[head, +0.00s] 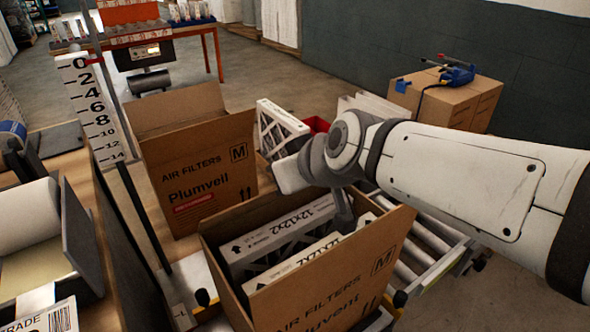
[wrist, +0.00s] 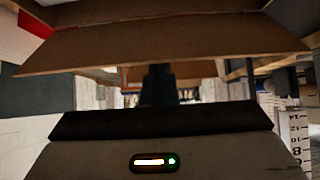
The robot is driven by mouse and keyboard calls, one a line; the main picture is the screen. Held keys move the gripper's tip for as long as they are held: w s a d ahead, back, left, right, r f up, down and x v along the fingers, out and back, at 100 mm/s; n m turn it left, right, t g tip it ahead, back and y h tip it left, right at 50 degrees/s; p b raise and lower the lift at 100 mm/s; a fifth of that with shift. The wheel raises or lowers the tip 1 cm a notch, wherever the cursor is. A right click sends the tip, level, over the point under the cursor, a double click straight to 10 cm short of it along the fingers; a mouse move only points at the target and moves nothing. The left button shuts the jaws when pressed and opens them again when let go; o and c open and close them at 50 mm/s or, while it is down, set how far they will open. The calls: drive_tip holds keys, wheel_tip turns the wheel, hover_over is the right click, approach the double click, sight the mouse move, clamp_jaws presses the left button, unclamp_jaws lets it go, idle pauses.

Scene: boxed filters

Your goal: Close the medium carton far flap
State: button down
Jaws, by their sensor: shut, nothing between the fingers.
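An open medium carton (head: 330,289), marked M, stands in the foreground of the head view. White boxed filters (head: 276,240) stand inside it. A brown cardboard flap (wrist: 165,47) spans the upper part of the wrist view. I cannot tell for sure which flap it is. My gripper (wrist: 158,72) shows as dark, shut fingers in the middle of the wrist view, with nothing held. Its tips overlap the flap's edge in the picture; whether they touch is unclear. In the head view my wrist hangs over the carton, hiding part of its far side.
A second open carton (head: 203,175) marked M stands behind to the left, with a filter box (head: 281,131) beside it. A height scale (head: 95,108) rises at the left. Rollers (head: 432,235) run at the right. A closed carton (head: 447,98) carries a blue tool (head: 457,74).

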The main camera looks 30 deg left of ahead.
drive_tip(key=shift+w+a+f, duration=0.1)
drive_tip(key=shift+w+a, duration=0.1)
drive_tip(key=shift+a, duration=0.25)
drive_tip(key=a+r+p, duration=0.1)
drive_tip(key=w+a+r+p, duration=0.1)
drive_tip(key=shift+w+a+r+p, duration=0.2)
drive_tip(key=shift+a+r+p, duration=0.1)
drive_tip(key=shift+r+p, duration=0.05)
drive_tip(key=s+d+f+v, duration=0.1)
drive_tip(key=v, duration=0.8)
drive_tip(key=w+a+r+g+h+p, duration=0.5)
drive_tip(key=a+h+p, duration=0.5)
drive_tip(key=p, duration=1.3)
drive_tip(key=shift+t+h, duration=0.3)
drive_tip(key=shift+t, duration=0.1)
drive_tip(key=d+f+p, duration=0.1)
drive_tip(key=f, duration=0.2)
drive_tip(key=s+d+f+p, duration=0.1)
drive_tip(key=f, duration=0.3)
drive_tip(key=d+f, duration=0.1)
drive_tip(key=f, duration=0.3)
drive_tip(key=shift+s+d+f+p, duration=0.15)
drive_tip(key=shift+s+d+p, duration=0.05)
drive_tip(key=shift+d+p, duration=0.2)
drive_tip(key=shift+s+d+f, duration=0.2)
drive_tip(key=shift+d+f, duration=0.2)
drive_tip(key=shift+f, duration=0.05)
